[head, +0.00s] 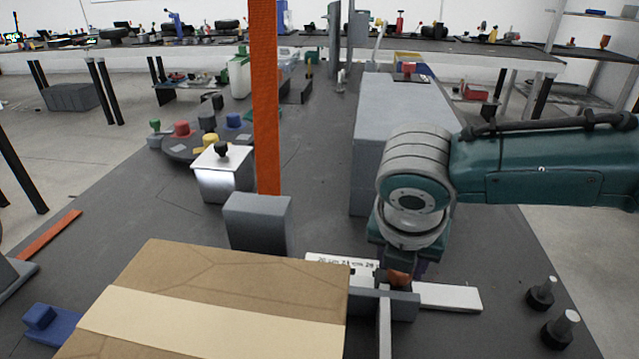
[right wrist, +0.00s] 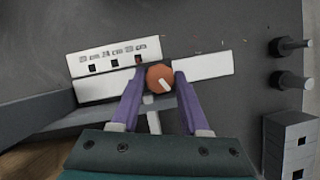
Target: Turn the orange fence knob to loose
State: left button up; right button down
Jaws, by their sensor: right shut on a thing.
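The orange fence knob (head: 399,278) sits at the right end of a grey fence bar (head: 402,304), beside a white scale strip (head: 328,258). In the right wrist view the knob (right wrist: 157,73) is round, with a white pointer mark slanting to the lower right. My right gripper (right wrist: 159,74) has its purple fingers shut on the knob from both sides. In the head view my right gripper (head: 402,272) comes down over the knob and partly hides it. The scale strip (right wrist: 112,52) shows several centimetre marks with dark square windows below. My left gripper is not in view.
A large cardboard box (head: 190,270) lies left of the fence. A grey block (head: 258,225) and an orange post (head: 264,100) stand behind it. A big grey box (head: 400,105) stands behind my right arm. Two black pegs (head: 541,291) (head: 560,328) stand at the right.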

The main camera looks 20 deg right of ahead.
jog(key=n+t+y+p, duration=0.1)
jog(key=n+p, duration=0.1)
jog(key=n, duration=0.1)
jog(key=shift+r+n, duration=0.15)
jog(key=shift+n, duration=0.15)
jog(key=shift+d+n+t+y+p, duration=0.15)
jog(key=shift+n+y, duration=0.25)
jog(key=shift+n, duration=0.55)
jog(key=shift+a+n+t+y+p, duration=0.15)
jog(key=shift+n+y+p, duration=0.2)
jog(key=shift+n, duration=0.6)
jog(key=shift+d, duration=0.1)
jog(key=shift+s, duration=0.1)
jog(key=c, duration=0.7)
grip_release()
jog(key=p+v, duration=0.3)
jog(key=v, duration=0.6)
jog(key=shift+s+d+r, duration=0.1)
jog(key=shift+r, duration=0.2)
jog(key=shift+c, duration=0.3)
